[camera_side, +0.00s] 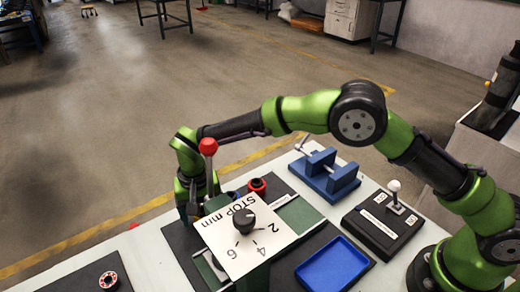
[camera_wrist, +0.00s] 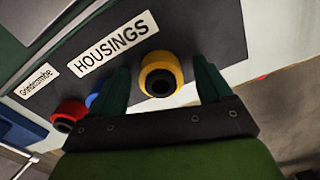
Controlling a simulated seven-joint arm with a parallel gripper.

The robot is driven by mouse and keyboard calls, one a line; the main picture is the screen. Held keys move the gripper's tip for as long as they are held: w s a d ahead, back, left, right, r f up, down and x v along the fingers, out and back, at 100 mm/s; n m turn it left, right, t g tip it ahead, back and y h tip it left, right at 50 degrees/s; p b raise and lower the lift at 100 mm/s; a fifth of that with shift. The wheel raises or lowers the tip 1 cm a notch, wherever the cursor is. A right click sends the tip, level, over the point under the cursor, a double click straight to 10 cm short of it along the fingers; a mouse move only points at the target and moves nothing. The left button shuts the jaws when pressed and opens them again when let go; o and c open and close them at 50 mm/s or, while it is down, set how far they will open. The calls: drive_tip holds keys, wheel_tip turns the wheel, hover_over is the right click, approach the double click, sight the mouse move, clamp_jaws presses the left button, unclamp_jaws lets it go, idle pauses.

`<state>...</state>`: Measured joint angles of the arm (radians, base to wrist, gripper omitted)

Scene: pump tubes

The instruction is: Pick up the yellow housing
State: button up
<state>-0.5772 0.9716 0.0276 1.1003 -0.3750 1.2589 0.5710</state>
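The yellow housing (camera_wrist: 176,66) is a short ring with a dark bore, at the upper middle of the wrist view. It stands on a dark mat beside a white HOUSINGS label. My gripper (camera_wrist: 161,66) is open, with one dark green finger on each side of the housing in that picture. A gap shows on both sides, so it is not gripped. How far the fingertips are above the mat is hard to tell. In the side view my gripper is mostly hidden behind the STOP mm plate, and the yellow housing is not visible there.
A red housing (camera_wrist: 68,115) and a blue one (camera_wrist: 93,101) stand left of my left finger. The STOP mm plate (camera_side: 218,239) with its black knob and a red-balled lever (camera_side: 208,147) stand close to my gripper. A blue vise (camera_side: 325,172) and blue tray (camera_side: 335,266) lie rightward.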

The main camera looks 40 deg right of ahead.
drive_tip(key=shift+r, duration=0.1)
drive_tip(key=c, duration=1.1)
